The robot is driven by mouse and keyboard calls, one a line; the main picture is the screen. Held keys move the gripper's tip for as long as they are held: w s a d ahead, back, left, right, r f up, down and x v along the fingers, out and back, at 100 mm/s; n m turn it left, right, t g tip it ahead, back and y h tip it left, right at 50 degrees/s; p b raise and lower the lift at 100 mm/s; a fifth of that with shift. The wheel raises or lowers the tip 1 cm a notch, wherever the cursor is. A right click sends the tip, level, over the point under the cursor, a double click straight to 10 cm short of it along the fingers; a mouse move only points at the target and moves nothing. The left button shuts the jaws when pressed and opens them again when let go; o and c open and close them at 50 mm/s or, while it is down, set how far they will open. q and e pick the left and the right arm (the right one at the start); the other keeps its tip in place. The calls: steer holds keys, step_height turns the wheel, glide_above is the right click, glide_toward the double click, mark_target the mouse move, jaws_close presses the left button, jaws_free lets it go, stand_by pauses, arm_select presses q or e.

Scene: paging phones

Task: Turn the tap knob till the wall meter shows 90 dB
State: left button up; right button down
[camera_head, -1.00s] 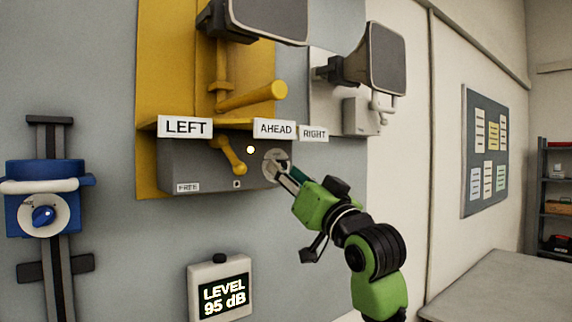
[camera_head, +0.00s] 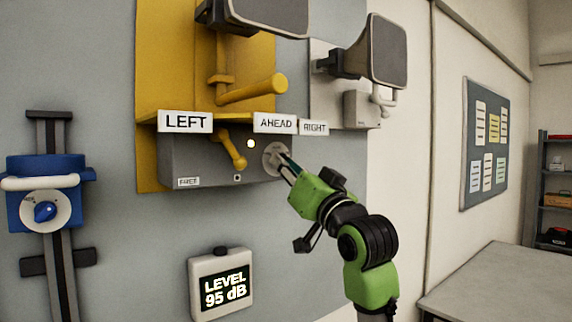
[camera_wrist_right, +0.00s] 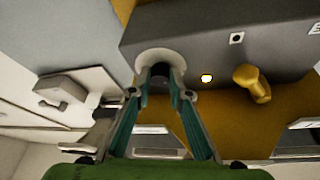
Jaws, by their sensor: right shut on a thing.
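The tap knob sits on a round pale dial (camera_head: 274,159) at the right end of the grey box (camera_head: 210,162); the dial also shows in the wrist view (camera_wrist_right: 150,57). My right gripper (camera_head: 284,162) is shut on the knob, its fingertips (camera_wrist_right: 160,74) at the dial's middle and hiding most of the knob. The wall meter (camera_head: 221,283), low on the wall, reads LEVEL 95 dB. My left gripper is in neither view.
A yellow lever (camera_head: 235,152) and a small lit lamp (camera_head: 251,144) are left of the dial. Horn speakers (camera_head: 376,52) and LEFT, AHEAD and RIGHT signs are above. A blue unit with a knob (camera_head: 45,211) is on a rail at left. A bare table (camera_head: 500,285) stands at right.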

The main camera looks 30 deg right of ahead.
steer(key=shift+a+r+m+g+h+p, duration=0.15)
steer(key=shift+m+g+h+p, duration=0.55)
steer(key=shift+m+p, duration=1.35)
steer(key=shift+a+r+m+g+h+p, duration=0.15)
steer(key=shift+m+g+h+p, duration=0.5)
steer(key=shift+m+p, duration=1.4)
steer(key=shift+a+r+m+g+h+p, duration=0.15)
steer(key=shift+m+g+h+p, duration=0.65)
steer(key=shift+m, duration=2)
steer(key=shift+d+y+p, duration=0.1)
steer(key=shift+y+p, duration=0.15)
steer(key=shift+p, duration=0.2)
steer(key=c, duration=1.9)
jaws_free()
steer(key=shift+s, duration=0.1)
steer(key=v, duration=0.7)
steer(key=shift+s+f, duration=0.1)
steer(key=shift+s, duration=0.1)
